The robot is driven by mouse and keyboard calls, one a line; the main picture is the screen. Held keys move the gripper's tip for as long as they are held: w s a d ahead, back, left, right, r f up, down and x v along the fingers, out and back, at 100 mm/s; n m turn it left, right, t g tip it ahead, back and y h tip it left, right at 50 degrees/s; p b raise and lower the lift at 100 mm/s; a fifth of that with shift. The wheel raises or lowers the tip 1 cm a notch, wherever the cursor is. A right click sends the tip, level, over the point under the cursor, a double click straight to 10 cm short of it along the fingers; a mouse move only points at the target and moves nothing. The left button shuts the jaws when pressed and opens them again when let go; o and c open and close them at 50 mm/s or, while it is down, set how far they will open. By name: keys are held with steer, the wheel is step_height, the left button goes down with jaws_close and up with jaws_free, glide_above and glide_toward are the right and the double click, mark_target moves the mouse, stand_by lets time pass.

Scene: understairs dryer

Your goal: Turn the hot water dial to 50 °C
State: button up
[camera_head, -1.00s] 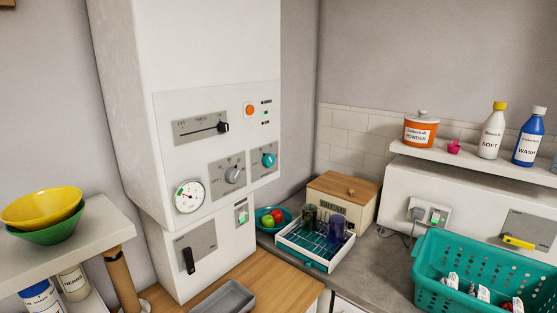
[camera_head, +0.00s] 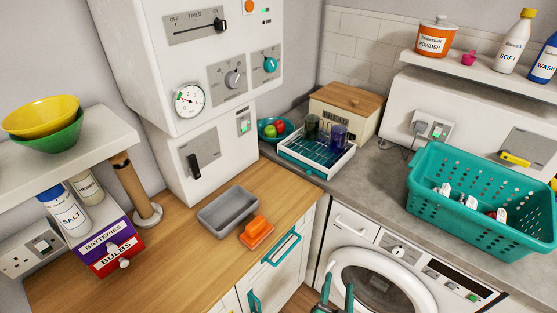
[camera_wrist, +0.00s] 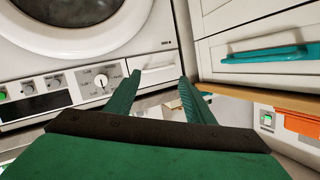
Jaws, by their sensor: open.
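The white boiler (camera_head: 155,70) stands on the wooden worktop at the left back of the head view. Its front panel carries a grey dial (camera_head: 234,79) and, right of it, a teal dial (camera_head: 270,64). Their markings are too small to read, so I cannot tell which is for hot water. My gripper (camera_head: 337,288) shows at the bottom edge of the head view, in front of the washing machine and well below and right of the dials. Its green fingers are apart and empty, also in the wrist view (camera_wrist: 159,80). No boiler dial shows in the wrist view.
The boiler also has a slider (camera_head: 205,30), a gauge (camera_head: 189,100) and a lower black lever (camera_head: 194,166). A grey tray (camera_head: 227,210) and orange sponge (camera_head: 256,230) lie below it. A dish rack (camera_head: 316,155) and teal basket (camera_head: 480,210) stand right. A shelf with bowls (camera_head: 42,120) is left.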

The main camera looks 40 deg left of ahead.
steer(key=w+a+r+n+g+y, duration=0.1)
steer(key=w+a+r+y, duration=0.1)
steer(key=w+a+r, duration=0.3)
steer(key=w+a+r+n+y, duration=0.1)
steer(key=w+a+r+y, duration=0.15)
steer(key=w, duration=0.45)
steer(key=n+g+y, duration=0.9)
steer(key=n+g, duration=0.3)
steer(key=n, duration=0.3)
glide_toward(273, 67)
steer(key=shift+h, duration=0.25)
steer(key=a, duration=0.8)
steer(key=shift+w+r, duration=0.3)
steer(key=shift+w, duration=0.05)
steer(key=shift+c, duration=0.7)
steer(key=c, duration=0.9)
